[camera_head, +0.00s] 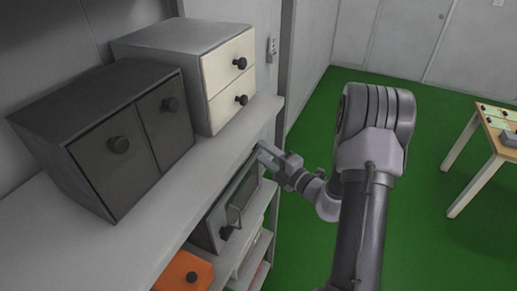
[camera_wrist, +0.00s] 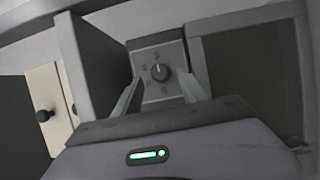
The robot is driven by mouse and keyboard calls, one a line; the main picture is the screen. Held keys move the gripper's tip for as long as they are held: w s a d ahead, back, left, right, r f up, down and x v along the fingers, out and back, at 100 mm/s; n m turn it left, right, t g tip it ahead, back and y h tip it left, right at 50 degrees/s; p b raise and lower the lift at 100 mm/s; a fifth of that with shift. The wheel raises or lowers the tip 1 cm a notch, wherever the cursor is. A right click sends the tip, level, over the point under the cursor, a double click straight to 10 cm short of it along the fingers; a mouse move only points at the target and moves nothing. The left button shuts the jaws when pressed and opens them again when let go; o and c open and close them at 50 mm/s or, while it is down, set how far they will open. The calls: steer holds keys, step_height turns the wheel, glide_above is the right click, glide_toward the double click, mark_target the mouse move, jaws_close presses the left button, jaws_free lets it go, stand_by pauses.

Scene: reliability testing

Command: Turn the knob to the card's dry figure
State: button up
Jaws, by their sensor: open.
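The knob (camera_wrist: 159,72) is a small dark round dial with a light pointer line, on a grey panel (camera_wrist: 150,56) with figures around it. The figures are too small to read surely. In the wrist view my gripper (camera_wrist: 158,85) is open, one finger on each side of the knob, with nothing between the fingers; whether they touch it I cannot tell. In the head view my gripper (camera_head: 264,153) is at the upper end of a dark-fronted appliance (camera_head: 222,211) under the shelf top, and the dial is hidden there. I cannot make out a card in either view.
A dark cabinet (camera_head: 88,103) and a cream-fronted drawer unit (camera_head: 232,69) stand on the grey shelf top (camera_head: 165,196). The appliance has a bar handle (camera_head: 234,217). An orange box (camera_head: 180,273) is lower down. A wooden table (camera_head: 487,151) stands at right; green floor lies between.

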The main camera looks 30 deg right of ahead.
mark_target(256, 149)
steer(key=shift+x, duration=1.5)
jaws_close()
steer(key=shift+f+n+b, duration=0.15)
steer(key=shift+n+b, duration=0.15)
steer(key=shift+b, duration=0.15)
steer(key=shift+f+n+y+b, duration=0.25)
steer(key=shift+n+b, duration=0.25)
steer(key=shift+b, duration=0.4)
steer(key=n+y+b, duration=0.1)
steer(key=n+b, duration=0.3)
steer(key=n+t+y+b, duration=0.1)
steer(key=n+b, duration=0.2)
steer(key=b, duration=0.2)
steer(key=n+t+y+b, duration=0.1)
steer(key=n+y+b, duration=0.1)
steer(key=n+b, duration=0.2)
steer(key=shift+w+d+f+n+b, duration=0.1)
steer(key=shift+d+n+b, duration=0.05)
steer(key=shift+n+b, duration=0.2)
steer(key=shift+n+y, duration=0.25)
